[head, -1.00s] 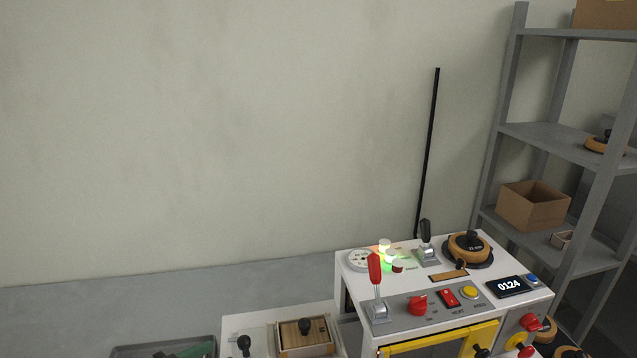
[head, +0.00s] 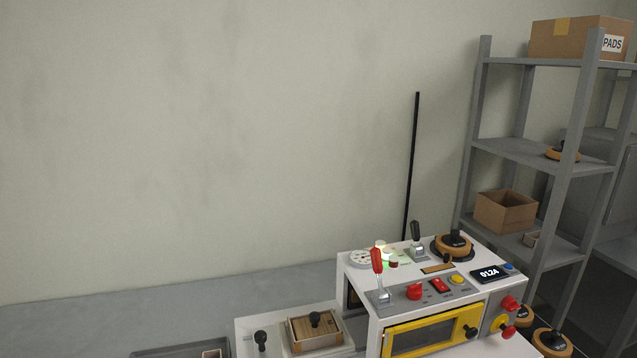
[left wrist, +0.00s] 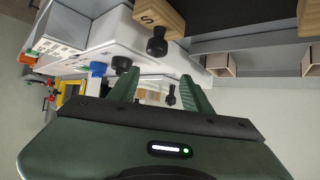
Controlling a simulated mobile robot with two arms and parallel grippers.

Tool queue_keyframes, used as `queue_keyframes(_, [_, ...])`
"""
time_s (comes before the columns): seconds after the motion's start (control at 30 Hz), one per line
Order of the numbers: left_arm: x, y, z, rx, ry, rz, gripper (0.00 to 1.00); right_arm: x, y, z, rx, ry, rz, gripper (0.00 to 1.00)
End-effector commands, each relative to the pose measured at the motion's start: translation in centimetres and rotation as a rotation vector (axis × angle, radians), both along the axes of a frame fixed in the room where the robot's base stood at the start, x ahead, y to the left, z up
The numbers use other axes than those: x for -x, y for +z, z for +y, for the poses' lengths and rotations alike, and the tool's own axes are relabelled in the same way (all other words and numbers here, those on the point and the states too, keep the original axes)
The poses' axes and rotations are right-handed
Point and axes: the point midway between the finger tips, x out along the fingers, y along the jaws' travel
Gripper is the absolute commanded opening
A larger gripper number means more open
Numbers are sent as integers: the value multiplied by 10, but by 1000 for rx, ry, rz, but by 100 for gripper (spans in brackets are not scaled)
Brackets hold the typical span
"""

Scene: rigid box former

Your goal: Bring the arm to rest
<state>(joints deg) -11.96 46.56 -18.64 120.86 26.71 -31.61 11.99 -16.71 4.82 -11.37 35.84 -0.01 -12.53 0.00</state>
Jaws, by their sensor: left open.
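My left gripper (left wrist: 160,90) shows in the left wrist view, with its two green fingers apart and nothing between them. The white machine (left wrist: 85,62) and wooden pieces with black knobs (left wrist: 157,46) lie beyond the fingers there. Neither gripper shows in the head view. My right gripper is in neither view.
A grey shelf rack (head: 480,100) stands at the right with a cardboard box marked PADS (head: 570,40) and an open carton (head: 505,211). A wooden block with a black knob (head: 316,331) sits left of the machine. The wall at left is bare.

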Motion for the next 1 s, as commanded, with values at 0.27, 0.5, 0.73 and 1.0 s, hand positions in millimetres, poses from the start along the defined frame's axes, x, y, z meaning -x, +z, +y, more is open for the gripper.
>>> queue_keyframes(0.27, [53,-28,-23,-81,65,161,49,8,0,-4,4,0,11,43])
queue_keyframes(0.5, [112,-43,-20,-168,171,355,49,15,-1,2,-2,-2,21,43])
queue_keyframes(0.73, [168,-49,-9,-223,269,542,49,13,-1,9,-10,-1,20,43])
queue_keyframes(1.0, [197,-78,-2,-255,322,676,49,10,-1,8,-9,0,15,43])
